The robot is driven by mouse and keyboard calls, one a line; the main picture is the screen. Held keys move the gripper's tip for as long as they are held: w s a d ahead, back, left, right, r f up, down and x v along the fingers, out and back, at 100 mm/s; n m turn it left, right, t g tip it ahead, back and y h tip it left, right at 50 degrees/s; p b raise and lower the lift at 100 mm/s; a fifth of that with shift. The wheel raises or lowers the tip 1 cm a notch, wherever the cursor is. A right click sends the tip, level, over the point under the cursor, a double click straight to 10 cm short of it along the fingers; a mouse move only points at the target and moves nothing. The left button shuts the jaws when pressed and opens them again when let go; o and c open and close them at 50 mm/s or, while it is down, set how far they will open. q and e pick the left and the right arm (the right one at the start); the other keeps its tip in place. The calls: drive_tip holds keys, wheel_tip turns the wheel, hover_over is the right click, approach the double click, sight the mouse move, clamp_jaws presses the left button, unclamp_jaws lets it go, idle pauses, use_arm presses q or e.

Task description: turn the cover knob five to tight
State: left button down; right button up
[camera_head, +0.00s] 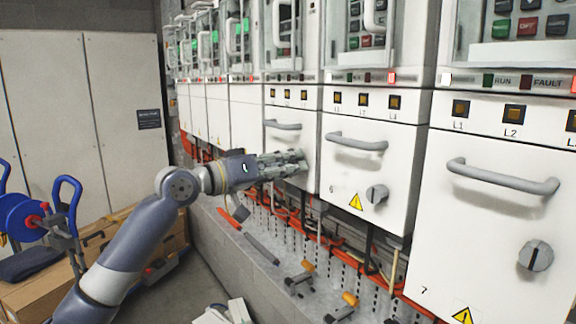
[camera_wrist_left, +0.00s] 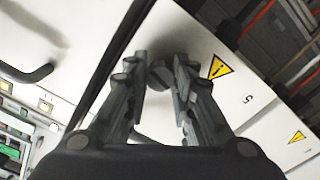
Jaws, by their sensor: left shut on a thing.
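Cover five is a white panel (camera_head: 297,122) with a grey bar handle in the head view. Its number 5 and a yellow warning triangle (camera_wrist_left: 219,68) show in the left wrist view. The cover knob five (camera_wrist_left: 158,98) is a grey round knob between my fingers there, partly hidden by them. My left gripper (camera_head: 303,162) reaches the lower part of cover five and is shut on this knob. In the head view the gripper hides the knob. My right gripper is not in view.
Cover six's knob (camera_head: 377,194) and cover seven's knob (camera_head: 535,255) are to the right. Bar handles (camera_head: 505,178) stick out from the covers. Orange cables and loose tools (camera_head: 299,273) lie below the row.

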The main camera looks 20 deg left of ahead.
use_arm(q)
drive_tip(key=m+b, duration=0.2)
drive_tip(key=m, duration=0.9)
drive_tip(key=shift+r+m, duration=0.1)
drive_tip(key=shift+m, duration=1.7)
drive_tip(key=c, duration=1.3)
unclamp_jaws()
drive_tip(key=shift+c, duration=0.2)
drive_tip(key=v, duration=1.2)
